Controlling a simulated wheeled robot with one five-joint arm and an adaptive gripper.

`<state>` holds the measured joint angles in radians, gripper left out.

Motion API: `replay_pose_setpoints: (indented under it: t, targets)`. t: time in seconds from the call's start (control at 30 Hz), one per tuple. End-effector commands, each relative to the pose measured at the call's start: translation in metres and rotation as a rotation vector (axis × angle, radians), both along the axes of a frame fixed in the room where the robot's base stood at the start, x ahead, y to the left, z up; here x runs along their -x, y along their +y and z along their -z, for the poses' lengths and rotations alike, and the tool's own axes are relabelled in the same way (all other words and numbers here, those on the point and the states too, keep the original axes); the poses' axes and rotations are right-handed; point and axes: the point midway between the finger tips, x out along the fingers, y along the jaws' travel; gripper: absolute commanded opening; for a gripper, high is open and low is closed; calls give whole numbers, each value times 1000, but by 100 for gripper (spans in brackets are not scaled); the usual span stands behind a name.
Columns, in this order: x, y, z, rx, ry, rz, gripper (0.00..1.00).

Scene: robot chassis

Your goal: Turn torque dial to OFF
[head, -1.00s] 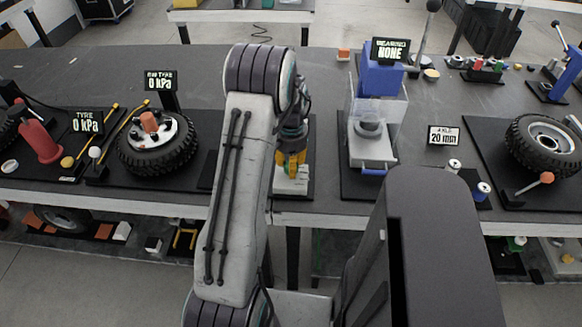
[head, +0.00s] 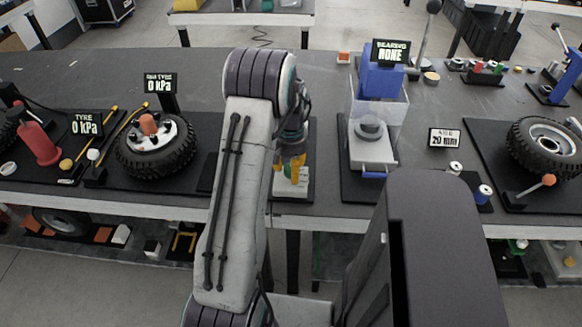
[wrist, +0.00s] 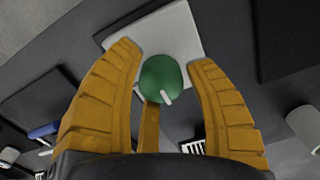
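In the wrist view the torque dial is a round green knob (wrist: 158,78) on a light grey plate (wrist: 183,30). A short white pointer mark (wrist: 166,97) sits at its lower right edge. My gripper (wrist: 165,58) is open, its orange fingers spread on both sides of the knob, with another finger partly seen below it. Gaps show between the side fingers and the knob; I cannot tell the height over it. In the head view my gripper (head: 291,166) is over a pale block (head: 290,187), and my arm hides the knob. No OFF label can be read.
A blue press (head: 381,80) with a clear guard stands just right of my arm. A tyre (head: 155,150) with a gauge display lies to the left. Another wheel (head: 548,140) is at the right. Bare tabletop lies behind my arm.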

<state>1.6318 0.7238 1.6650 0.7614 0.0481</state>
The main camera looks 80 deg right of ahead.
Motion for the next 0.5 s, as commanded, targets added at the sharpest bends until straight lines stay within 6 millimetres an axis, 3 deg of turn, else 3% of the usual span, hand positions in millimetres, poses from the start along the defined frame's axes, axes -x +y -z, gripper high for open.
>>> replay_pose_setpoints:
  t: [0.17, 0.5]
  targets:
    - [0, -1, -1, 5, 1, 1, 65]
    - [0, -3, -7, 9, 1, 1, 65]
